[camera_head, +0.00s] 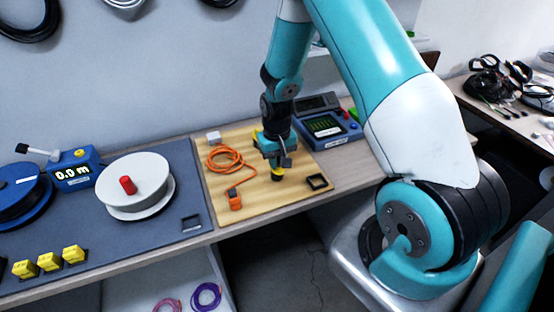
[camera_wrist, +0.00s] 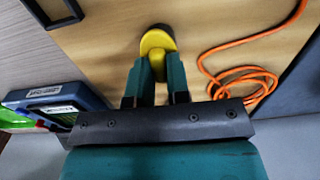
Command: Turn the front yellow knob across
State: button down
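The front yellow knob (camera_head: 278,176) stands on the wooden board, right under my gripper (camera_head: 277,166). In the wrist view the yellow knob (camera_wrist: 158,42) has a round end showing beyond the fingertips and a narrow part running back between them. My gripper (camera_wrist: 158,72) has one finger on each side of that narrow part, with no clear gap, so it looks shut on it. The finger contact is partly hidden. Another yellow part (camera_head: 257,133) shows behind my gripper, mostly covered.
An orange cable (camera_head: 226,160) with an orange connector (camera_head: 234,200) lies left on the wooden board (camera_head: 262,207). A black square frame (camera_head: 317,183) lies close to the right. A blue meter (camera_head: 327,127) stands behind. A white reel (camera_head: 148,181) is further left.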

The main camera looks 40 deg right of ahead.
jog(key=shift+m, duration=0.3)
jog(key=m+b, duration=0.1)
jog(key=m, duration=0.2)
jog(key=shift+m, duration=0.3)
jog(key=m, duration=0.4)
jog(key=shift+m+b, duration=0.3)
jog(key=shift+b, duration=0.05)
jog(key=m, duration=0.4)
jog(key=shift+m, duration=0.3)
jog(key=shift+d+m+b, duration=0.1)
jog(key=shift+m+b, duration=0.35)
jog(key=shift+m, duration=1.85)
jog(key=c, duration=1.1)
grip_release()
jog(key=shift+r, duration=0.1)
